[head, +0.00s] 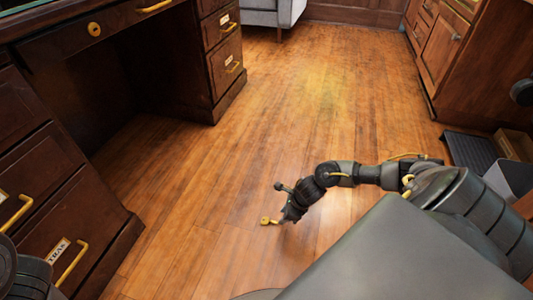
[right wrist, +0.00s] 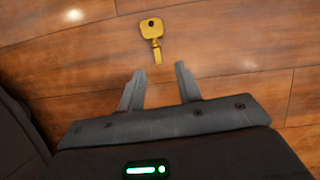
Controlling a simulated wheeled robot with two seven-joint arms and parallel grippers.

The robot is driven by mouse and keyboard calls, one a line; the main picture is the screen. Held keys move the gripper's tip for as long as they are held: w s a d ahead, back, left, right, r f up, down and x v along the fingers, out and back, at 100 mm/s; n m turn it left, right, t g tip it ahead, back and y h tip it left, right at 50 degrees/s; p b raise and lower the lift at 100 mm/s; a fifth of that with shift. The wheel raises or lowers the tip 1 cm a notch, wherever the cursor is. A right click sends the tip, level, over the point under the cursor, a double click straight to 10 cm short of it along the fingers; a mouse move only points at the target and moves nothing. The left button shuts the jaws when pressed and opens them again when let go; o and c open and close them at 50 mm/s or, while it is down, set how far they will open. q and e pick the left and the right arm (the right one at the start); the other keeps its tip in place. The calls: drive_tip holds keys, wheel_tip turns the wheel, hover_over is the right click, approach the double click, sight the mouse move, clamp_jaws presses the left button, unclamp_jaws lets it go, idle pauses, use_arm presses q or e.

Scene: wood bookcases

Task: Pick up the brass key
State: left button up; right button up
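The brass key (right wrist: 152,35) lies flat on the wood floor in the right wrist view, with its round holed head away from my gripper and its shaft pointing towards it. In the head view, the key (head: 266,221) is a small yellow shape on the floor. My right gripper (head: 284,216) is low beside the key, on its right. In the right wrist view, the right gripper (right wrist: 160,71) has its two fingers apart with nothing between them. The key is just beyond the fingertips, apart from them. My left gripper is out of view; only part of the left arm shows.
A dark wood desk (head: 60,180) with drawers and brass handles stands on the left. A wood cabinet (head: 470,70) stands at the right, with a dark tray-like item (head: 470,150) and a box (head: 513,143) near it. The middle floor (head: 290,110) is clear. A grey sofa (head: 272,14) is at the back.

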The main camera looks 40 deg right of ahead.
sight(276, 222)
drive_tip(key=shift+b+x, duration=2.05)
drive_tip(key=shift+x, duration=0.55)
drive_tip(key=shift+s+a+r, duration=0.1)
drive_tip(key=shift+a, duration=0.1)
clamp_jaws()
